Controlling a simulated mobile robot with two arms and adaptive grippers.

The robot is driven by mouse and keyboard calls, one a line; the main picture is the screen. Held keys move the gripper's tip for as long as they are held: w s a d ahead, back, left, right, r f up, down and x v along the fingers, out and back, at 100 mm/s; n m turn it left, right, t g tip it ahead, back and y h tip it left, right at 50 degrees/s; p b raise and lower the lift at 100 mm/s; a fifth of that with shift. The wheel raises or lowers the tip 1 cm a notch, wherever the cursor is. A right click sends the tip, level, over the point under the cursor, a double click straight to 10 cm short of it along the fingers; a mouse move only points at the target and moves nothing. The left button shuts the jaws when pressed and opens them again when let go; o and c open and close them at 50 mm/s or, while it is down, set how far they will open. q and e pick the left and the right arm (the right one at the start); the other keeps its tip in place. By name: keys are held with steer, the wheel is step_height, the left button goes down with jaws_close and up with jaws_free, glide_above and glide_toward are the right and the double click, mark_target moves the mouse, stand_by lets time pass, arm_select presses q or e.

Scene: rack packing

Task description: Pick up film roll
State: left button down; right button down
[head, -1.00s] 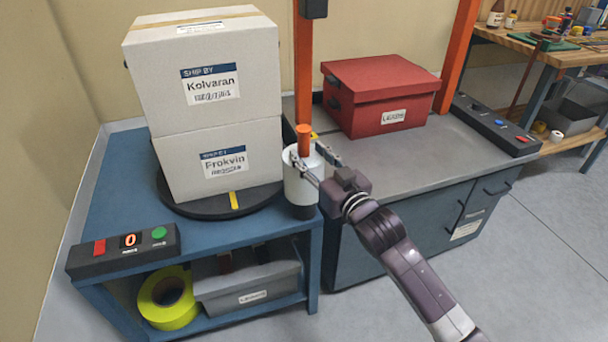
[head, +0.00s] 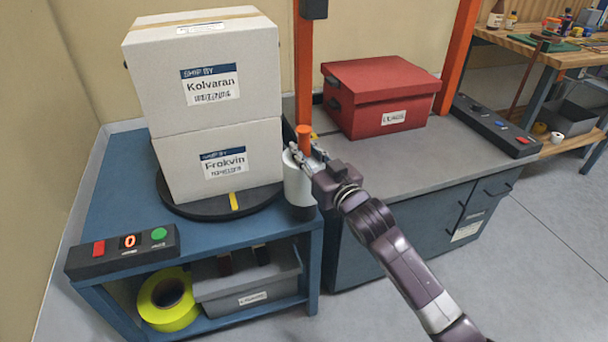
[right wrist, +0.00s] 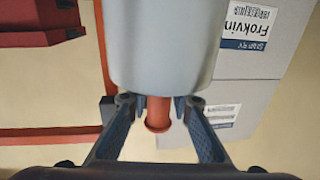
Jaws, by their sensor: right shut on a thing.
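The film roll (head: 297,186) is a white cylinder with an orange handle (head: 303,137) on top. It stands upright at the right end of the blue bench, beside the orange post. My right gripper (head: 305,156) is at the roll's upper end, with its fingers drawn in around the base of the handle. In the right wrist view the roll (right wrist: 163,45) appears upside down, and the handle (right wrist: 158,115) sits between the fingers of my gripper (right wrist: 160,102). The exact finger contact is partly hidden. My left gripper is out of view.
Two stacked white boxes (head: 205,75) stand on a black turntable (head: 193,210) left of the roll. A red box (head: 375,92) sits on the grey counter. A button panel (head: 125,250) is at the bench's front left. Yellow tape (head: 165,312) and a grey bin (head: 235,295) lie below.

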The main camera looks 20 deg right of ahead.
steer(key=shift+r, duration=0.15)
steer(key=shift+r, duration=0.1)
